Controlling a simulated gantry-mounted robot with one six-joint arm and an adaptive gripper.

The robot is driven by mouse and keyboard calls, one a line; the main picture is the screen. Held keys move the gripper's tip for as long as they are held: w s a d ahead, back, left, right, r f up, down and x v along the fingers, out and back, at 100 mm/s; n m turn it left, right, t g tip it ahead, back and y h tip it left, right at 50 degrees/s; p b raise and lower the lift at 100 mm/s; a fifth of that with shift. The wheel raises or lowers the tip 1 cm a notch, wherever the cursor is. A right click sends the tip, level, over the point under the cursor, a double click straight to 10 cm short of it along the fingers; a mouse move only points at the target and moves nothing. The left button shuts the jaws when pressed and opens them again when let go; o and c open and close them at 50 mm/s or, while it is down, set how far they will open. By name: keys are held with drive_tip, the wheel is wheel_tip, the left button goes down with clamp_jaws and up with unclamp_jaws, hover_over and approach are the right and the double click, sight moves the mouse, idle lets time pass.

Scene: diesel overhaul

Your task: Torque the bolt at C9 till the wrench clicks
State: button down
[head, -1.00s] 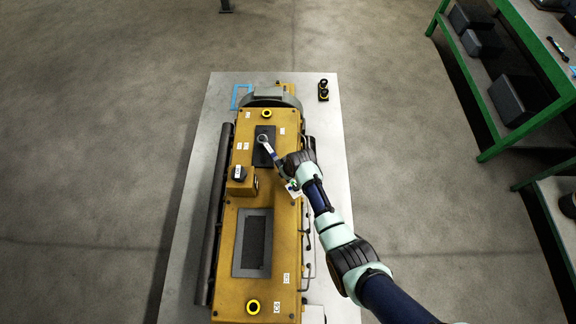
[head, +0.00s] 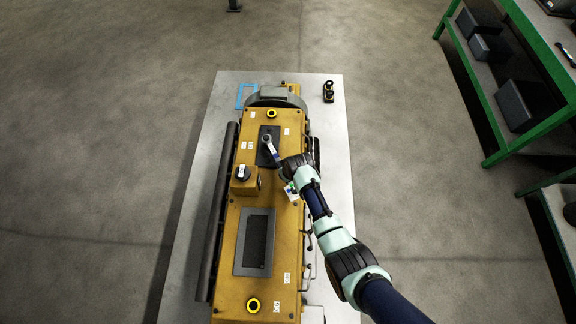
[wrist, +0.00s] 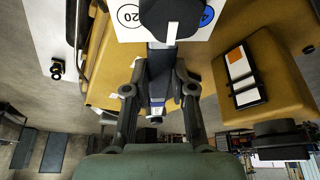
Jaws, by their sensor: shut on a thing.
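My gripper (head: 286,168) is shut on the torque wrench (head: 270,149), over the upper part of the yellow diesel engine (head: 233,272). The wrench reaches up and left from my gripper, its head over the dark rectangular opening (head: 263,157) in the engine top. In the wrist view the wrench (wrist: 157,95) lies between my gripper's fingers (wrist: 158,95).
The engine lies on a pale bench (head: 197,180). Green shelving (head: 520,150) with dark bins is at the right.

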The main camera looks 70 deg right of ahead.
drive_tip(key=shift+w+a, duration=0.25)
drive_tip(key=shift+w, duration=0.05)
drive_tip(key=shift+w+a, duration=0.1)
drive_tip(key=shift+w+a+m, duration=0.2)
drive_tip(key=shift+w+m, duration=0.05)
drive_tip(key=shift+m, duration=0.15)
drive_tip(key=shift+w+a+r, duration=0.1)
drive_tip(key=shift+w+a, duration=0.15)
drive_tip(key=shift+w, duration=0.05)
wheel_tip(320, 180, up, 2)
drive_tip(key=shift+w+a+r+p, duration=0.1)
drive_tip(key=shift+p, duration=1.1)
drive_tip(key=shift+r+p, duration=0.6)
drive_tip(key=shift+r, duration=0.05)
